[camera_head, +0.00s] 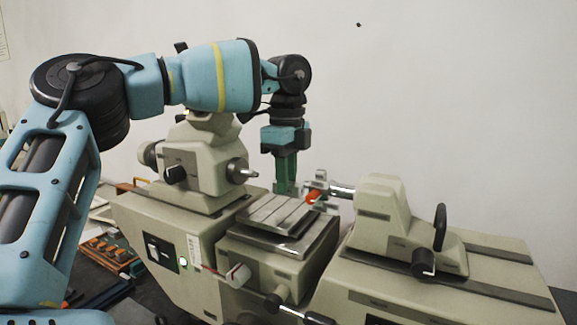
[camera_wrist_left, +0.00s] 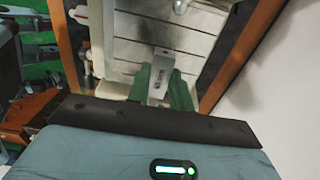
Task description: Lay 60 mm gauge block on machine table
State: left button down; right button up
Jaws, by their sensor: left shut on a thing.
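My left gripper (camera_head: 286,188) points straight down over the far part of the slotted machine table (camera_head: 262,222). In the left wrist view its green fingers (camera_wrist_left: 162,90) are shut on a grey metal gauge block (camera_wrist_left: 160,72) with dark marking on its face. The slotted pale surface of the machine table (camera_wrist_left: 195,45) lies behind and below the block. I cannot tell whether the block touches the table. In the head view the block is not clear between the fingertips. My right gripper is not in view.
A red-orange part (camera_head: 313,196) sits by the spindle just right of the gripper. The beige headstock (camera_head: 195,165) stands left and the tailstock (camera_head: 385,220) right. A tray of orange-brown items (camera_head: 108,252) lies at lower left. The near part of the machine table is clear.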

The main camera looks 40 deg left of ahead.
pick_arm(q)
jog(key=shift+f+b, duration=0.45)
jog(key=shift+f, duration=0.85)
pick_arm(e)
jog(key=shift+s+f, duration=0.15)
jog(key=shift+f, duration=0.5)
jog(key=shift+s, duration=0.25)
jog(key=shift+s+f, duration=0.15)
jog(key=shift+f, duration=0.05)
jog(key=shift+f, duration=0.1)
pick_arm(q)
jog(key=shift+f+b, duration=0.35)
jog(key=shift+b, duration=0.05)
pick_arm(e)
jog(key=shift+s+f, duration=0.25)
pick_arm(q)
jog(key=c, duration=1.2)
grip_release()
jog(key=shift+o, duration=0.2)
